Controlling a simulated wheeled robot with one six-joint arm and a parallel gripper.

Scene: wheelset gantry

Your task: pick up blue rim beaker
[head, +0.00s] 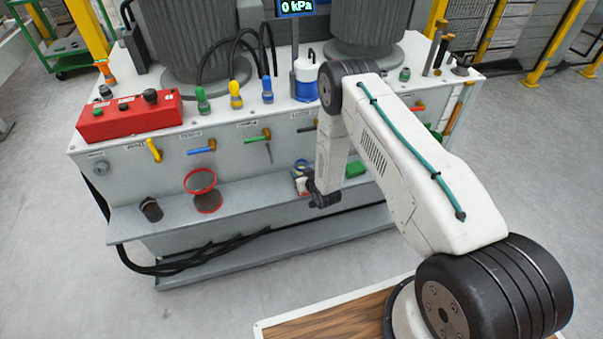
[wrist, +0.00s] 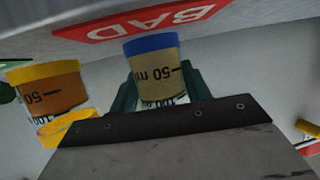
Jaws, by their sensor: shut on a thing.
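The blue rim beaker (wrist: 158,75) shows in the wrist view with a blue band at its rim, a tan body and a "50 ml" mark that reads upside down. My gripper (wrist: 160,92) has its green fingers on both sides of this beaker and is shut on it. The black gripper housing hides the beaker's far end. In the head view my gripper (head: 304,182) is low in front of the machine, by the shelf. The beaker is too small and partly covered there to make out clearly.
A yellow-banded beaker (wrist: 48,88) stands left of the held one in the wrist view, near another yellow-ringed piece (wrist: 68,126). A red "BAD" label (wrist: 150,22) is close by.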

